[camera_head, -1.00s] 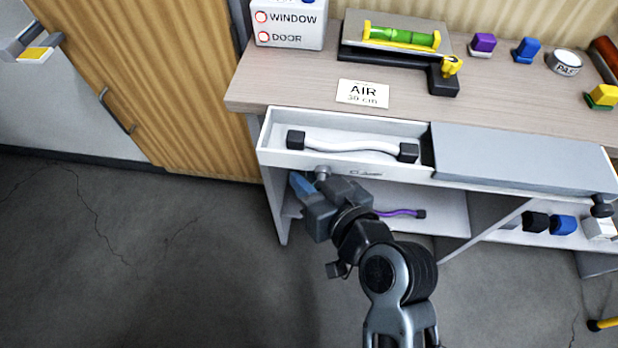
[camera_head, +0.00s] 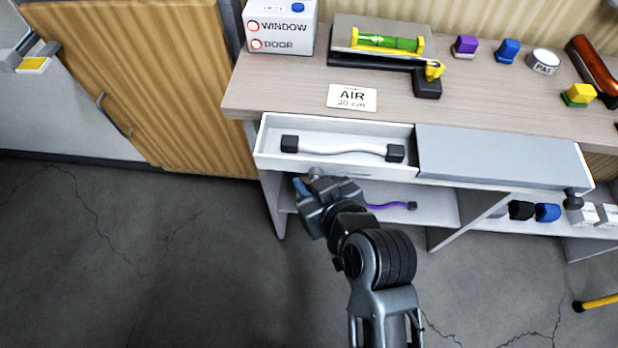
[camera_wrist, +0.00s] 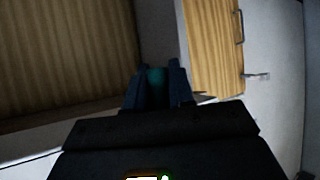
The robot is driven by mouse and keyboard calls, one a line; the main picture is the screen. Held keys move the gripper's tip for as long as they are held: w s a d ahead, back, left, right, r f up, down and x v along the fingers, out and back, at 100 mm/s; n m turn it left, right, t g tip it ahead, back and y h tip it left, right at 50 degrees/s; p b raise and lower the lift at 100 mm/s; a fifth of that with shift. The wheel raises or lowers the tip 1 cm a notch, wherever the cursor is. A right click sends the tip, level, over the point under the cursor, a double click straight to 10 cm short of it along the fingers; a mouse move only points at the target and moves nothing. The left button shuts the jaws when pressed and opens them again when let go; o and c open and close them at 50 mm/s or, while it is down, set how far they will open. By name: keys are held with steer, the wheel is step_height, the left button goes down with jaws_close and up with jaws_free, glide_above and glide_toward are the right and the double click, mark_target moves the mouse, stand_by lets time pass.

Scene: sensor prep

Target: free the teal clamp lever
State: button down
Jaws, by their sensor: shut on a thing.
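My gripper (camera_head: 303,187) is low in front of the bench, just below the left part of the open drawer, beside the shelf space. In the wrist view, my gripper (camera_wrist: 156,72) has its two dark fingers closed on a small teal piece, which looks like the teal clamp lever (camera_wrist: 156,77). Only a short dark teal part of it shows between the fingers. The rest of the lever and its mount are hidden in both views.
The open white drawer (camera_head: 262,152) holds a white hose (camera_head: 342,149) with black ends. A purple hose (camera_head: 390,206) lies on the shelf below. A wooden cabinet (camera_head: 150,90) stands at left. The bench top (camera_head: 290,88) bears a green level vial (camera_head: 388,43). Floor at front left is clear.

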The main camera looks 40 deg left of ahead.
steer(key=c, duration=1.1)
jaws_free()
steer(key=shift+d, duration=0.15)
steer(key=v, duration=0.7)
steer(key=shift+s+d+r, duration=0.15)
steer(key=shift+d+r, duration=0.05)
steer(key=shift+r, duration=0.05)
